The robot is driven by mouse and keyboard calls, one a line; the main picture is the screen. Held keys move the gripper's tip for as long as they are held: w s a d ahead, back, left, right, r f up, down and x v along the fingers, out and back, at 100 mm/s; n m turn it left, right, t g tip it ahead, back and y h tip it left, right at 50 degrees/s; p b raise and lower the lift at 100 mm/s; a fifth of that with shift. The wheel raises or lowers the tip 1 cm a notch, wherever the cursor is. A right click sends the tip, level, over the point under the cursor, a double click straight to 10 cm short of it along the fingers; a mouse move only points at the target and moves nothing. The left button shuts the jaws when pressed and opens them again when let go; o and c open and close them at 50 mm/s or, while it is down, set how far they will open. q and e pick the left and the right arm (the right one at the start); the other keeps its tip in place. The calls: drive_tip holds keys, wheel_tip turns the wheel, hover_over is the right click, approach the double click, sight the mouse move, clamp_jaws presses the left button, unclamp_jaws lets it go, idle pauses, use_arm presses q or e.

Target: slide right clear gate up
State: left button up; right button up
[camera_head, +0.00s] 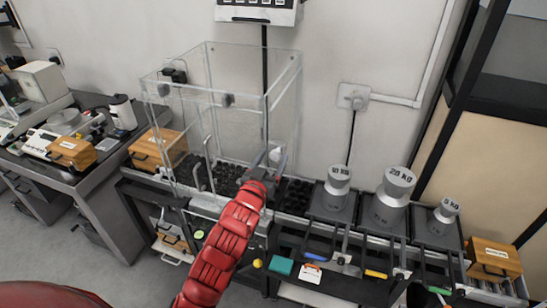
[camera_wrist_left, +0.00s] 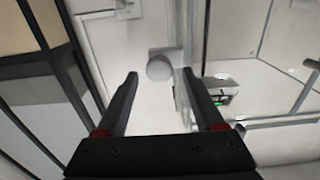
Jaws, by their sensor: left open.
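The clear box (camera_head: 232,75) stands on the weighing bench against the wall. Its right clear gate (camera_head: 286,105) is the transparent right side, and it appears to be down. My left gripper (camera_head: 272,158) is at the lower part of this right side. In the left wrist view its two fingers (camera_wrist_left: 162,80) are open, with a pale round shape (camera_wrist_left: 160,67) beyond them. A clear panel (camera_wrist_left: 237,35) with pale edges stands right of the fingers there. I cannot tell whether a finger touches the gate. The red left arm hides part of the box's lower front.
Metal weights marked 10 kg (camera_head: 338,190), 20 kg (camera_head: 392,195) and 5 kg (camera_head: 443,217) stand right of the box. A wooden box (camera_head: 493,260) is at far right. Hand tools (camera_head: 343,260) lie along the front. A wall socket (camera_head: 353,97) is behind the weights.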

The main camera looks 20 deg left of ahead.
use_arm(q)
drive_tip(key=s+p, duration=0.8)
drive_tip(key=s, duration=0.8)
drive_tip(key=shift+s+a+p, duration=0.15)
drive_tip(key=shift+a+p, duration=0.15)
drive_tip(key=shift+p, duration=0.1)
